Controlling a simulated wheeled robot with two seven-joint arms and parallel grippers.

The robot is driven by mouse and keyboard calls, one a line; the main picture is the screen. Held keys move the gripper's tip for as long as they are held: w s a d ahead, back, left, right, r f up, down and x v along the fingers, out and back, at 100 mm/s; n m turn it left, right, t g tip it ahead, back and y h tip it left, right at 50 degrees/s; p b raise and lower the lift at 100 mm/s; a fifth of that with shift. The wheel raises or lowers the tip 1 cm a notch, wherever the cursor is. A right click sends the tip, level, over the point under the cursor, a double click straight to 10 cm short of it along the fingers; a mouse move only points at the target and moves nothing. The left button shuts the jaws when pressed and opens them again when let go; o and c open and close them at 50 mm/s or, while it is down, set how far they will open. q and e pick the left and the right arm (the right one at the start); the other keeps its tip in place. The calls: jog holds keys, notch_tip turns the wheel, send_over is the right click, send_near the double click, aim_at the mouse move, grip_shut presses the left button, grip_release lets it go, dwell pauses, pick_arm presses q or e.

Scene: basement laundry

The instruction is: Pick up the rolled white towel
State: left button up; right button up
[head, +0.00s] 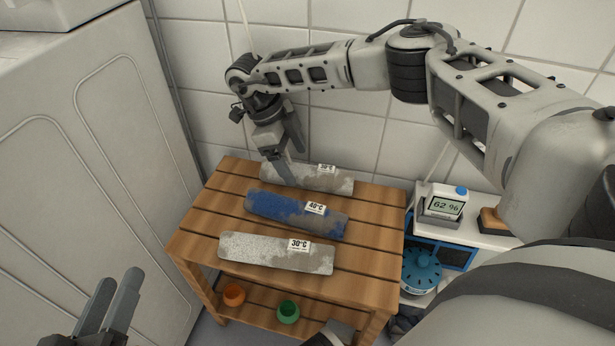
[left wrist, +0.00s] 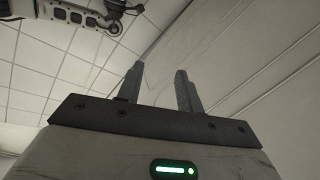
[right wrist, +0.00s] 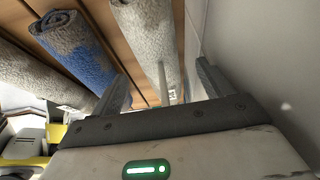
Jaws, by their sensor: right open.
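Three rolled, mottled towels lie side by side on a slatted wooden bench (head: 222,187). The back roll (head: 330,181) is pale grey-white, the middle one (head: 290,213) is blue and grey, and the front one (head: 262,249) is whitish with grey patches. Each has a small white temperature tag. My right gripper (head: 281,172) points down, open, at the left end of the back roll. In the right wrist view, this roll (right wrist: 148,35) appears between the open fingers (right wrist: 163,85); contact cannot be told. My left gripper (head: 118,300) is open and empty at lower left, away from the bench.
A white machine (head: 90,130) stands left of the bench, and a tiled wall (head: 340,135) is close behind it. A lower shelf holds an orange pot (head: 234,295) and a green pot (head: 288,311). At right are a display reading 62 % (head: 444,206) and a blue round container (head: 421,271).

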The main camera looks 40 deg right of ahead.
aim_at(299, 164)
jog(key=shift+b+x, duration=0.4)
jog(key=shift+x, duration=0.65)
jog(key=shift+b+x, duration=0.4)
jog(key=shift+x, duration=0.65)
jog(key=shift+s+d+f, duration=0.1)
jog(key=shift+d+f, duration=0.05)
jog(key=shift+d, duration=0.05)
pick_arm(q)
jog(key=r+t, duration=0.1)
jog(key=w+r+m+t, duration=0.1)
jog(key=shift+w+a+r+h, duration=0.2)
jog(key=shift+r+h, duration=0.1)
jog(key=shift+h, duration=0.1)
pick_arm(e)
jog(key=shift+c, duration=0.3)
jog(key=c, duration=1.1)
